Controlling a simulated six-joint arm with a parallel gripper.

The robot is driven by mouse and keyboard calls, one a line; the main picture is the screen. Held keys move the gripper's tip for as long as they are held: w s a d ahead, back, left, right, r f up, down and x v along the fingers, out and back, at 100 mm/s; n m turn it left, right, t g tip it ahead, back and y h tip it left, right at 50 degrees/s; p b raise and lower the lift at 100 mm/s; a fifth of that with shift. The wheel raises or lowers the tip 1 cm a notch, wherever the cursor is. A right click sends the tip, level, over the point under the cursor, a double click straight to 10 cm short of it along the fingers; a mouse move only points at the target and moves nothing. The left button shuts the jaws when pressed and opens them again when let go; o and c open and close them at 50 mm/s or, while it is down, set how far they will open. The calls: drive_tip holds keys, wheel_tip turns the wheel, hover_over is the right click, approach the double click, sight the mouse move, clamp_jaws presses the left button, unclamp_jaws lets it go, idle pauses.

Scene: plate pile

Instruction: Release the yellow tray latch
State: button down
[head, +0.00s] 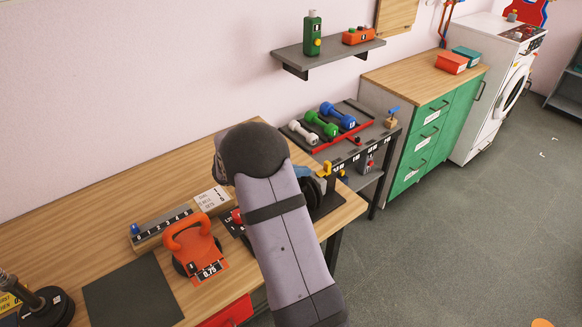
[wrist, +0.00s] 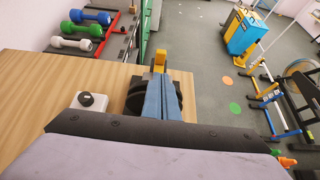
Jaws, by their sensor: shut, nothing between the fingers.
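A small yellow part (head: 326,169), which looks like the tray latch, shows just right of my arm in the head view, near the far end of the wooden table. In the wrist view a yellow upright piece (wrist: 160,61) stands just beyond my gripper's fingertips. My gripper (wrist: 162,80) has blue fingers held together, shut and empty, pointing toward the yellow piece. I cannot tell whether they touch it. In the head view my arm hides most of the gripper. The dumbbell tray, with red rails (head: 343,138), lies on a grey stand beyond the table.
White, green and blue dumbbells (head: 321,124) lie on the tray. Black round weights (wrist: 138,98) sit beside and under my fingers. A white box with a black knob (wrist: 90,101) is left of them. An orange kettlebell (head: 191,245) stands on the table (head: 90,218).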

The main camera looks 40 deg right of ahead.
sight(328, 163)
drive_tip(key=d+p, duration=0.1)
drive_tip(key=d, duration=0.2)
drive_tip(key=d+f+p, duration=0.1)
drive_tip(key=d, duration=0.2)
drive_tip(key=shift+d+f+p, duration=0.2)
drive_tip(key=shift+d+p, duration=0.05)
drive_tip(key=shift+p, duration=0.1)
drive_tip(key=shift+d+f+b, duration=0.1)
drive_tip(key=shift+d+b, duration=0.55)
drive_tip(key=shift+d, duration=0.45)
